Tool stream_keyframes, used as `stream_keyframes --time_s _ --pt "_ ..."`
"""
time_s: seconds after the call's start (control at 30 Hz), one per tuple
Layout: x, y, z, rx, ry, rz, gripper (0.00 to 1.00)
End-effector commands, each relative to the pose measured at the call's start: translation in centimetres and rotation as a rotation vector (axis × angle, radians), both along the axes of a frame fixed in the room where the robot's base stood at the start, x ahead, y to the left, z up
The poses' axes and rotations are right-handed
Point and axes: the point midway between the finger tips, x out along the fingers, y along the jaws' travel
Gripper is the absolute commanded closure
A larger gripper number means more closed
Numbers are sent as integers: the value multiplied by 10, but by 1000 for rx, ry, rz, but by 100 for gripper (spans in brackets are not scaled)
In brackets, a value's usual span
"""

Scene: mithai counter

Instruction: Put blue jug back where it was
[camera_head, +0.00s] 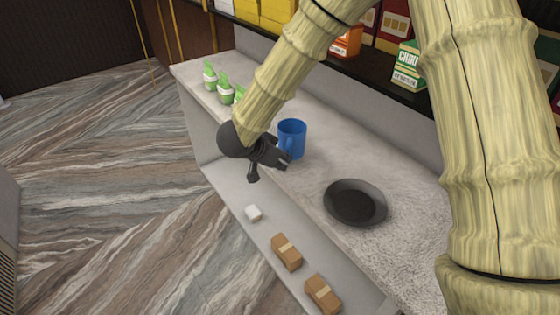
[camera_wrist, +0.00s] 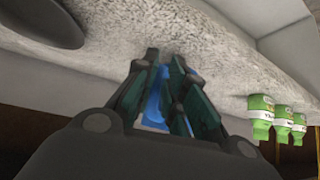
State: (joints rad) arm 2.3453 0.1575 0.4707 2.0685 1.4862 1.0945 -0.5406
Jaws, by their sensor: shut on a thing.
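The blue jug (camera_head: 293,136) is upright at the middle of the counter in the head view, its handle towards my gripper. My gripper (camera_head: 284,160) reaches it from the front left and is shut on it, at the handle side. In the wrist view my gripper (camera_wrist: 168,75) has its fingers close together, with blue of the jug (camera_wrist: 155,102) between them. The fingers and palm hide most of the jug there. I cannot tell whether its base touches the counter.
A dark round dish (camera_head: 355,203) sits on the counter (camera_head: 410,245), right of the jug. Several green-and-white bottles (camera_head: 225,90) stand at the far left end. Brown boxes (camera_head: 286,252) and a small white block (camera_head: 253,213) lie on the lower shelf. Boxed goods (camera_head: 408,66) line the back shelf.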

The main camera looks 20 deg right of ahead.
Motion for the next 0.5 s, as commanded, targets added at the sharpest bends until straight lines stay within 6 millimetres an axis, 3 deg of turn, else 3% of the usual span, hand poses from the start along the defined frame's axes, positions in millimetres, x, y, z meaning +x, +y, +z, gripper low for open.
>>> stream_keyframes --time_s 0.33,0.5 --pt "22 -6 -1 -1 -1 0 100" --pt "21 -6 -20 -2 3 1 100"
